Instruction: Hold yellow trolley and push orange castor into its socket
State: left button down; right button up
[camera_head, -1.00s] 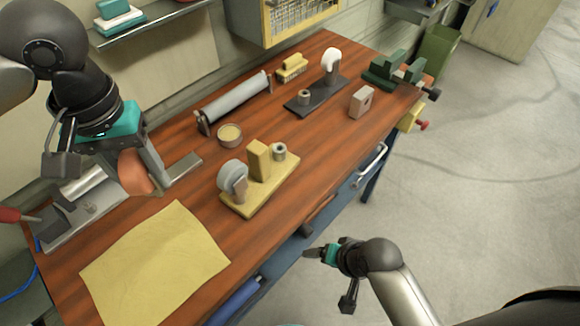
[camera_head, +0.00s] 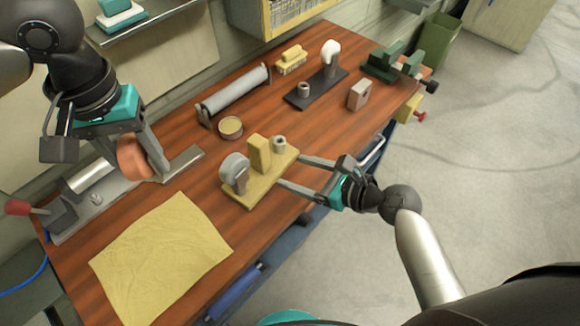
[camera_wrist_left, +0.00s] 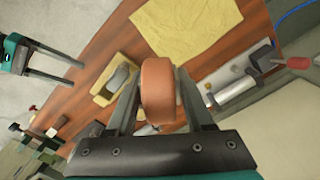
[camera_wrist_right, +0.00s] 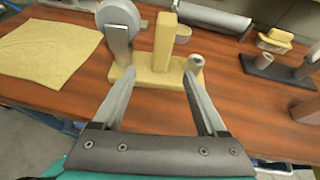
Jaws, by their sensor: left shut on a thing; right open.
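The yellow trolley (camera_head: 262,186) lies on the wooden bench, with an upright yellow block, a grey castor at its left end and a grey socket (camera_head: 279,144) at its right end. It also shows in the right wrist view (camera_wrist_right: 160,78). My right gripper (camera_head: 288,170) is open at the trolley's near side, its fingers pointing at the base; whether they touch it I cannot tell. My left gripper (camera_head: 150,165) is shut on the orange castor (camera_head: 133,157) and holds it above the bench's left part. The castor's wheel fills the middle of the left wrist view (camera_wrist_left: 159,92).
A yellow cloth (camera_head: 160,255) lies on the near left of the bench. A metal press with a red handle (camera_head: 18,207) is at the left. A round tin (camera_head: 230,127), a roller (camera_head: 235,92) and a dark trolley with a white castor (camera_head: 316,90) stand behind the yellow trolley.

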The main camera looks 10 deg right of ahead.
aim_at(266, 160)
pick_arm(q)
notch_tip(266, 160, down, 2)
jog(key=shift+f+b, duration=0.1)
jog(key=shift+b, duration=1)
pick_arm(e)
jog(key=shift+m, duration=0.3)
jog(key=x, duration=1.2)
jog(key=shift+w+r, duration=0.15)
grip_shut()
dwell(0.7)
